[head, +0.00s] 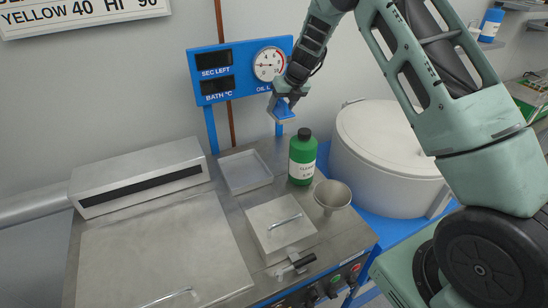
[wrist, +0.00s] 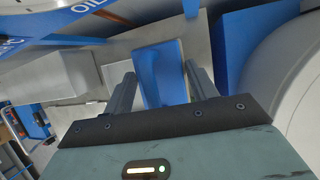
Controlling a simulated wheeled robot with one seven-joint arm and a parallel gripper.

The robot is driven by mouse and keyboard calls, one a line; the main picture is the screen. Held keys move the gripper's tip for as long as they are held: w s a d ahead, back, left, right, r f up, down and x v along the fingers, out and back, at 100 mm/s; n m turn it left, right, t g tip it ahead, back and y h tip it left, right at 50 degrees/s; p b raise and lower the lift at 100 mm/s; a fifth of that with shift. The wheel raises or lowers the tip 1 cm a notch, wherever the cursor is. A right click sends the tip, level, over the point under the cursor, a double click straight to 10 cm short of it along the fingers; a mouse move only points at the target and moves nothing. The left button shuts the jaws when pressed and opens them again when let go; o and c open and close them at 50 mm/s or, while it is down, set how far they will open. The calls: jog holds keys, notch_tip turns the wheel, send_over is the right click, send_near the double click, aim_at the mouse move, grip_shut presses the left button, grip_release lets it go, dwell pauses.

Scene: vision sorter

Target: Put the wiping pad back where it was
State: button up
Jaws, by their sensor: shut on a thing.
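The wiping pad has a blue top and a paler underside. In the head view the pad (head: 281,113) hangs in the air above the back of the steel bench, in front of the gauge panel. My gripper (head: 287,99) is shut on it from above. In the wrist view the blue pad (wrist: 165,65) shows between the two grey fingers of my gripper (wrist: 163,88). The pad is clear of the bench and partly hidden by the fingers.
Below the pad stand a green bottle (head: 302,158) and a metal funnel (head: 332,196). An empty shallow tray (head: 245,171) lies left of the bottle. A small lidded hatch (head: 280,224) is in front. A large white drum (head: 380,150) stands right. The gauge panel (head: 240,68) is behind.

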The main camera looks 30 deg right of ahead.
notch_tip(320, 180, down, 17)
jog(key=shift+w+a+r, duration=0.1)
jog(key=shift+w, duration=0.05)
dwell(0.5)
jog(key=o, duration=1)
jog(key=shift+c, duration=0.2)
